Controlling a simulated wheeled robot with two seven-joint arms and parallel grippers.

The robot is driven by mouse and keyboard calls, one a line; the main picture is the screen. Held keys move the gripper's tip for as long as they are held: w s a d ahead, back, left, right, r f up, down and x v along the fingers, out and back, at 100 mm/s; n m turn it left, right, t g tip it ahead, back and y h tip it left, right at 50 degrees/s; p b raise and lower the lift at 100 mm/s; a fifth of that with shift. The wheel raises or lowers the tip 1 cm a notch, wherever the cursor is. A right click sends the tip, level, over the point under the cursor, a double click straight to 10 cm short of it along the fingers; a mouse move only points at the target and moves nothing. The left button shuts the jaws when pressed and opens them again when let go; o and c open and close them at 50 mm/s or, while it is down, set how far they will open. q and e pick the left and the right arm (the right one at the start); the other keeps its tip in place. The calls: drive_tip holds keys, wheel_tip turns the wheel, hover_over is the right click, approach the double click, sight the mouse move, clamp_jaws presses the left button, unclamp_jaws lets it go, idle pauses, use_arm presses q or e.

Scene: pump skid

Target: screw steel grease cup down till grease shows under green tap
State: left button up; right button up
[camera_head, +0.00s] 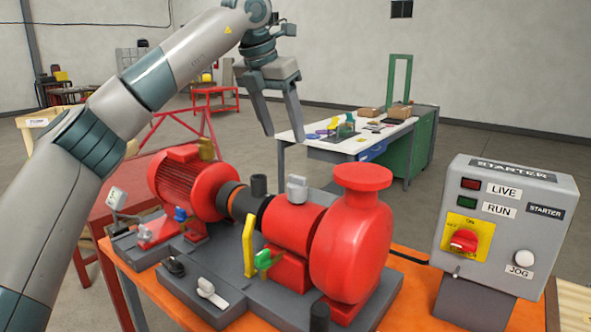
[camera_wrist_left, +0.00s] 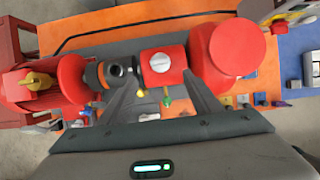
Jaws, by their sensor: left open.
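The steel grease cup (camera_head: 297,189) is a grey knobbed cap on top of the red bearing housing (camera_head: 292,228), beside the round red pump casing (camera_head: 350,240). In the left wrist view the steel cup (camera_wrist_left: 162,63) lies between the fingertips, seen from above. My left gripper (camera_head: 283,130) is open and empty, pointing down above the cup with a clear gap. The green tap (camera_head: 265,260) is low on the front of the housing by a yellow post; part of it shows in the left wrist view (camera_wrist_left: 167,102). No grease is discernible under it. My right gripper is out of view.
A brass cup (camera_head: 206,148) tops the red motor (camera_head: 188,180). A black cup (camera_head: 259,185) stands close left of the steel one. The yellow post (camera_head: 249,245) rises in front. A starter box (camera_head: 505,220) stands right. A workbench (camera_head: 345,140) is behind.

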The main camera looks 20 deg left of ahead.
sight(297, 176)
use_arm(q)
drive_tip(key=p+x, duration=0.1)
drive_tip(key=x, duration=1)
drive_tip(key=shift+f+p, duration=0.15)
drive_tip(key=shift+p, duration=0.25)
drive_tip(key=shift+w+f, duration=0.2)
drive_tip(key=shift+f, duration=0.35)
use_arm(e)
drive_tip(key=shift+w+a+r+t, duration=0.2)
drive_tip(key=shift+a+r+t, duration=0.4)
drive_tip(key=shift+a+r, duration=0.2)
use_arm(q)
drive_tip(key=c, duration=1)
